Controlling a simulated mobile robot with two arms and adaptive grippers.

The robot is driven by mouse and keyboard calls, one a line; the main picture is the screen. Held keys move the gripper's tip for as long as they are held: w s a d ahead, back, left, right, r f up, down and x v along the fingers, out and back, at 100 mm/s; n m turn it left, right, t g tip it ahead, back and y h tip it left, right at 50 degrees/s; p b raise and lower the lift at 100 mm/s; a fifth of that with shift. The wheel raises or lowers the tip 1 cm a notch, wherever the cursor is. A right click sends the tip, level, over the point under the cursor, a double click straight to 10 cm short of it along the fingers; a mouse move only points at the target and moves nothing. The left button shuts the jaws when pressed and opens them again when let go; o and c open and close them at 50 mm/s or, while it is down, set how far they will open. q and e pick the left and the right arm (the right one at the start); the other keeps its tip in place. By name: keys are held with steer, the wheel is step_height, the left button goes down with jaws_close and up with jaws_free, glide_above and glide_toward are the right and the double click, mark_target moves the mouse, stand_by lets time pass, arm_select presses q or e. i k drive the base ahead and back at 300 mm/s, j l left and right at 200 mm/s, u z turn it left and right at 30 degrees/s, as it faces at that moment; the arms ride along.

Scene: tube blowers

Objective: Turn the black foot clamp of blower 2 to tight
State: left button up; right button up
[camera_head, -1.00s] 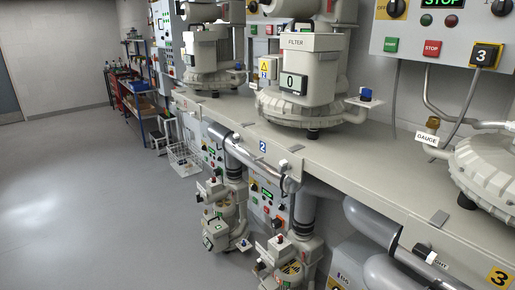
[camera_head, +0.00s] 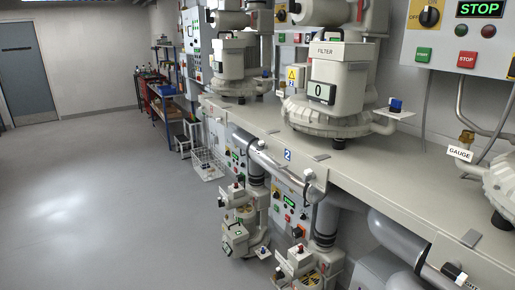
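Blower 2 (camera_head: 327,115) is a beige round housing with a filter box on top marked 0. It stands on the long bench, above the blue label 2 (camera_head: 287,155) on the bench front. A small black foot (camera_head: 338,142) shows under its front edge. It is too small to tell how it is turned, or whether it is the clamp. A flat grey piece (camera_head: 320,157) lies on the bench edge nearby. Neither of my grippers is in view.
The bench (camera_head: 385,170) runs from the back to the front right. Another blower (camera_head: 487,185) stands at the right, near a GAUGE tag (camera_head: 460,153). Pipes and smaller units (camera_head: 237,235) sit below the bench. The grey floor (camera_head: 95,200) at the left is clear.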

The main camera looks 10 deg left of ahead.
mark_target(262, 145)
steer(key=i+j+z, duration=0.1)
steer(key=j, duration=0.3)
steer(key=i+j, duration=0.2)
steer(key=j, duration=0.2)
steer(key=i+j+z, duration=0.15)
steer(key=j, duration=0.2)
steer(key=i+j, duration=0.1)
steer(key=j, duration=0.3)
steer(key=i+j+z, duration=0.15)
steer(key=j, duration=0.3)
steer(key=k+l, duration=0.05)
